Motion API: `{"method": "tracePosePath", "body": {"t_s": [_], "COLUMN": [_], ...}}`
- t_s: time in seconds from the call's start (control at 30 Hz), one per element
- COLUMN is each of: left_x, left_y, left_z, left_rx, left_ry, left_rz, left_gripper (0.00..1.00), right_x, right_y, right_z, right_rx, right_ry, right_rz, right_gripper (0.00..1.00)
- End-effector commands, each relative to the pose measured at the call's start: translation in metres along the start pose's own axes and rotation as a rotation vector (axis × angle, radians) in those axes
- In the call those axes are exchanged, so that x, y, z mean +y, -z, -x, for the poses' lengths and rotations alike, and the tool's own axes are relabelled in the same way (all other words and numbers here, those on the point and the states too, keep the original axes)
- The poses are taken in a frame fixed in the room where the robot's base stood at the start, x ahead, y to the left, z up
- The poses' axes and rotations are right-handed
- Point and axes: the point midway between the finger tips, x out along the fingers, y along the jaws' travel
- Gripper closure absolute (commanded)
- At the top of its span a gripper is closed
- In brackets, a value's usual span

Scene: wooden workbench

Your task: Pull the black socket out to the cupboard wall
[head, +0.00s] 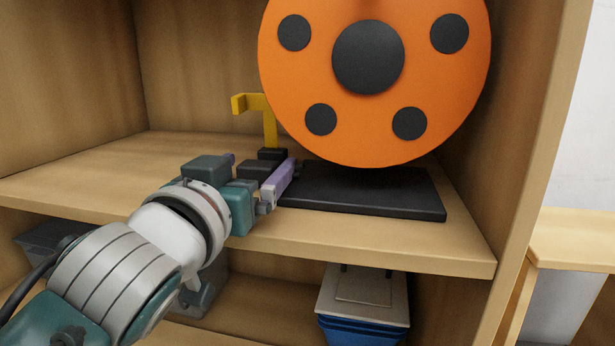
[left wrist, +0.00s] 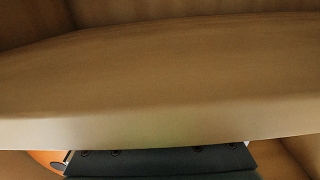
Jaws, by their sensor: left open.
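A small black socket (head: 271,154) stands on the cupboard shelf, with a yellow hooked post (head: 270,125) rising upright from it. My left gripper (head: 260,163) reaches in from the left over the shelf's front edge and is open. One purple finger lies to the right and the other to the left, with a dark block between them just in front of the post. Whether this block is part of the socket or touches the fingers, I cannot tell. The left wrist view does not show the socket clearly. My right gripper is in neither view.
A large orange disc (head: 432,85) with black spots stands over a flat black base plate (head: 360,192), close to the right of my gripper. The cupboard's side wall (head: 530,100) is further right. The shelf (head: 80,172) is clear at left. A blue bin (head: 362,328) sits below.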

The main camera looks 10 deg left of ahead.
Motion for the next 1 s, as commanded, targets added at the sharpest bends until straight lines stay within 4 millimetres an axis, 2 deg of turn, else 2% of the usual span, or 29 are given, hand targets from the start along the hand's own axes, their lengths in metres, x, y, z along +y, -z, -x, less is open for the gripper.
{"method": "tracePosePath", "body": {"t_s": [0.03,0.2,0.5,1.0], "left_x": [0.0,0.0,0.0,0.0], "left_y": [-0.003,-0.001,0.0,0.0], "left_z": [-0.006,-0.017,-0.018,-0.018], "left_rx": [0.001,-0.001,-0.001,-0.001], "left_ry": [-0.001,-0.001,0.0,0.0], "left_rz": [0.0,0.0,0.001,0.001], "left_gripper": [0.07,0.07,0.07,0.64], "right_x": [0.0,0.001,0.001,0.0], "right_y": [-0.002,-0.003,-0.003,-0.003], "right_z": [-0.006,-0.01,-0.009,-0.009], "right_rx": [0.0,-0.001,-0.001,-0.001], "right_ry": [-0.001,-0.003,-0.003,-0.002], "right_rz": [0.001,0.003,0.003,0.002], "right_gripper": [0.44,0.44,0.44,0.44]}}
